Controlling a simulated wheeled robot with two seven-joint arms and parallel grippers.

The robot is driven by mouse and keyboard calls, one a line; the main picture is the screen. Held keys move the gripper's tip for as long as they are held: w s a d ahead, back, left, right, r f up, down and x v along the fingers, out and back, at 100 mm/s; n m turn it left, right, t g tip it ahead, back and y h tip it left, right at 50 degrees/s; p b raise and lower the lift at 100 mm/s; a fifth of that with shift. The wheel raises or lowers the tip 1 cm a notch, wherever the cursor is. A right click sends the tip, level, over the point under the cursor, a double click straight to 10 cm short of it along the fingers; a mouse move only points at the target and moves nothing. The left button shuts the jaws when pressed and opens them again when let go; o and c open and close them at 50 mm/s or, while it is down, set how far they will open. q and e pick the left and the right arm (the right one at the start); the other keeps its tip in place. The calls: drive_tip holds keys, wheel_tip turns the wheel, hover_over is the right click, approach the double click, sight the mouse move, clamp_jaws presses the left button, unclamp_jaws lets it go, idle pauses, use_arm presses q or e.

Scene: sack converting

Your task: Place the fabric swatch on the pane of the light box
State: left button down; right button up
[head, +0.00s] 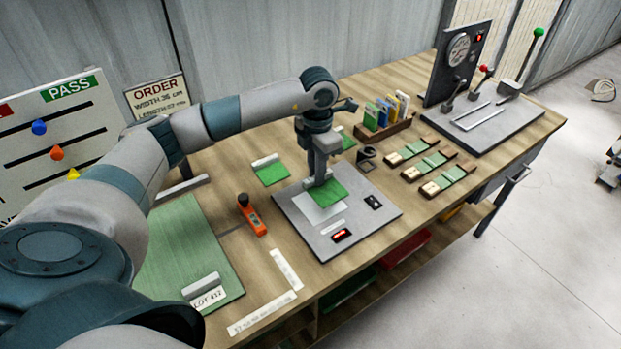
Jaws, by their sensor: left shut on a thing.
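The green fabric swatch (330,193) is at my left gripper (315,182), which is shut on its edge. The swatch overlaps the far part of the pale pane (316,210) of the light box (350,232) in the head view. I cannot tell whether it touches the pane or is held just above it. The light box is a flat grey plate with a red-lit switch (342,236) at its front edge and a dark switch (373,202) at its right. My right gripper is not in view.
Another green swatch (270,171) lies left of the box. Swatch cards (440,182) lie to the right. A rack of booklets (384,125) and a lever panel (490,125) are behind.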

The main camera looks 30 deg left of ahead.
sight(310, 181)
use_arm(q)
drive_tip(key=shift+s+a+f, duration=0.3)
drive_tip(key=shift+a+f, duration=0.2)
drive_tip(key=shift+a, duration=0.3)
drive_tip(key=shift+f+p, duration=1.1)
drive_tip(key=shift+f, duration=0.9)
